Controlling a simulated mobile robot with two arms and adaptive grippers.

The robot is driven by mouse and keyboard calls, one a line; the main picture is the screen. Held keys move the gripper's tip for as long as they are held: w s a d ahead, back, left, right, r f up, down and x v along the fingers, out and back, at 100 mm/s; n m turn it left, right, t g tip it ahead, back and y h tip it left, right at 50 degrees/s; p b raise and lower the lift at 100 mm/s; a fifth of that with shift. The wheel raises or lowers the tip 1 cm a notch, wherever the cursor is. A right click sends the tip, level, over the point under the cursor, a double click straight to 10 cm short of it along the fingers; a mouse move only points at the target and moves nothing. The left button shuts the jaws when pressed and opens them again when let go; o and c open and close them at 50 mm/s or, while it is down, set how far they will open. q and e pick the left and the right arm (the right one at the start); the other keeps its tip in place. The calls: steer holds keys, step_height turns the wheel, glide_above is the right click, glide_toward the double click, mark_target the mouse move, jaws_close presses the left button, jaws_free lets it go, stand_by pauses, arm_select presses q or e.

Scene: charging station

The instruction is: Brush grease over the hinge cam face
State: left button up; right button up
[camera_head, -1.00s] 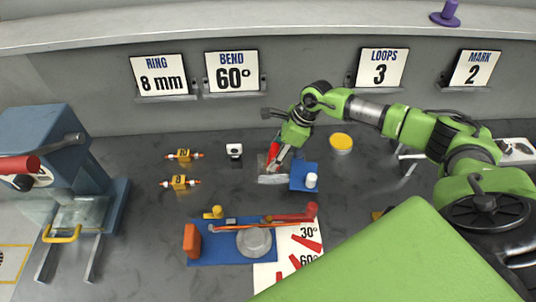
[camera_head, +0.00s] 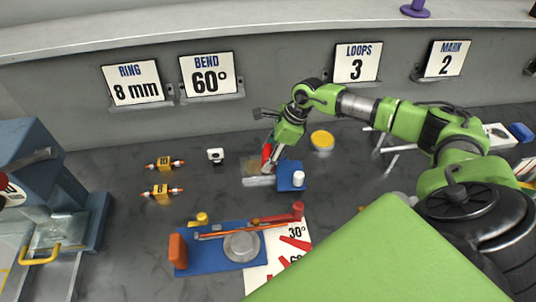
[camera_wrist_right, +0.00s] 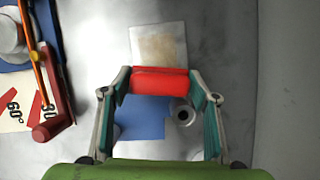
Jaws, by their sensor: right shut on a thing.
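My right gripper (camera_head: 271,157) is shut on a red handle-like piece (camera_wrist_right: 160,81), likely the brush; its bristles are not clearly seen. In the right wrist view the red piece lies across between the two fingertips of the gripper (camera_wrist_right: 162,88). A pale metal plate with a tan patch (camera_wrist_right: 158,44) lies just beyond it; the plate also shows in the head view (camera_head: 256,180). I cannot tell whether the held piece touches the plate, or which part is the hinge cam face. A round yellow tin or lid (camera_head: 322,140) stands behind, to the right. My left gripper is not in view.
A blue block (camera_head: 285,186) with a white cylinder (camera_head: 299,177) is beside the plate. A blue bending fixture (camera_head: 205,261) is in front, next to a marked angle sheet (camera_head: 258,283).

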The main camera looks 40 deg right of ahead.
steer(key=shift+w+a+f+b, duration=0.15)
steer(key=shift+w+a, duration=0.35)
steer(key=shift+a, duration=0.55)
steer(key=shift+w+a+r+b, duration=0.15)
steer(key=shift+w+a, duration=0.3)
steer(key=shift+a, duration=0.65)
steer(key=shift+w+a+f+b, duration=0.15)
steer(key=shift+w+a, duration=0.35)
steer(key=shift+a, duration=0.55)
steer(key=shift+w+a, duration=0.1)
steer(key=shift+w, duration=0.1)
steer(key=shift+w+d+b, duration=0.15)
steer(key=shift+d+b, duration=0.05)
steer(key=shift+b, duration=0.2)
steer(key=shift+d, duration=0.3)
steer(key=shift+s+d+b, duration=0.3)
steer(key=shift+s+d, duration=0.25)
steer(key=shift+d, duration=0.5)
steer(key=shift+s+d+b, duration=0.25)
steer(key=shift+s+d, duration=0.3)
steer(key=shift+d, duration=0.5)
steer(key=shift+s+d+b, duration=0.3)
steer(key=shift+s+d, duration=0.25)
steer(key=shift+d, duration=0.5)
